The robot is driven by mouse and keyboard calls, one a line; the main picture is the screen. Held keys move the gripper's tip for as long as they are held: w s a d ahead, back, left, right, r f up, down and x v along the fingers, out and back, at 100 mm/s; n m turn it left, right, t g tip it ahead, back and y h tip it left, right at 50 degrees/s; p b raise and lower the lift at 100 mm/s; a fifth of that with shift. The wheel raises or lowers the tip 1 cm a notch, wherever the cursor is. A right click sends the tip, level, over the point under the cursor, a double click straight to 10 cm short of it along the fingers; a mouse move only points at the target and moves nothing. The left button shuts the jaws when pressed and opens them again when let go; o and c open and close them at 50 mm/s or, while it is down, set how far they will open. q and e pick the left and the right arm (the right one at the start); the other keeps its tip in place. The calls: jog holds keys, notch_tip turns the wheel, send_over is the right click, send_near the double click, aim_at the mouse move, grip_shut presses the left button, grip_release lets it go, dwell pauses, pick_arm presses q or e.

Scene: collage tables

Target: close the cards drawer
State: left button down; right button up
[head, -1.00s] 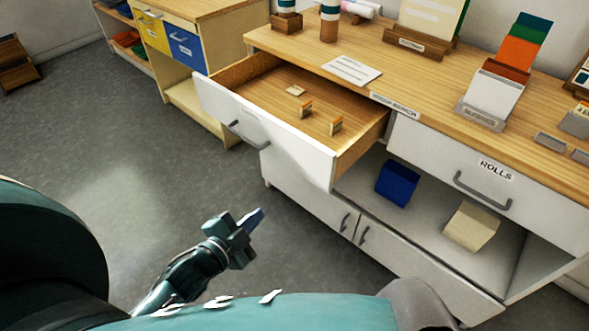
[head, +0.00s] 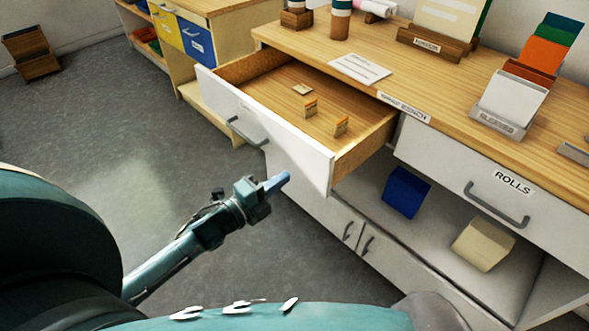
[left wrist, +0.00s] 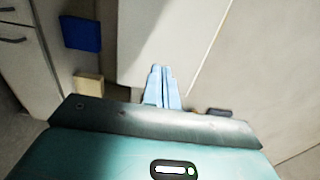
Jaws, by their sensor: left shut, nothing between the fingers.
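The open drawer (head: 285,132) has a white front, a grey bar handle and a wooden inside, and juts out from the left part of the bench. I cannot read a cards label on it. A flat piece and two small card bundles (head: 311,108) lie inside. My left gripper (head: 283,180) is shut and empty, in front of and below the drawer front, apart from the handle (head: 245,133). In the left wrist view its blue fingertips (left wrist: 162,72) are together before a pale panel. My right gripper is not in view.
A closed drawer labelled ROLLS (head: 497,190) is at the right. Below it, a blue box (head: 405,192) and a cream box (head: 483,243) stand on an open shelf. A cabinet with yellow and blue drawers (head: 196,41) stands behind left.

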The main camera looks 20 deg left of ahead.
aim_at(304, 164)
pick_arm(q)
jog(key=x, duration=0.5)
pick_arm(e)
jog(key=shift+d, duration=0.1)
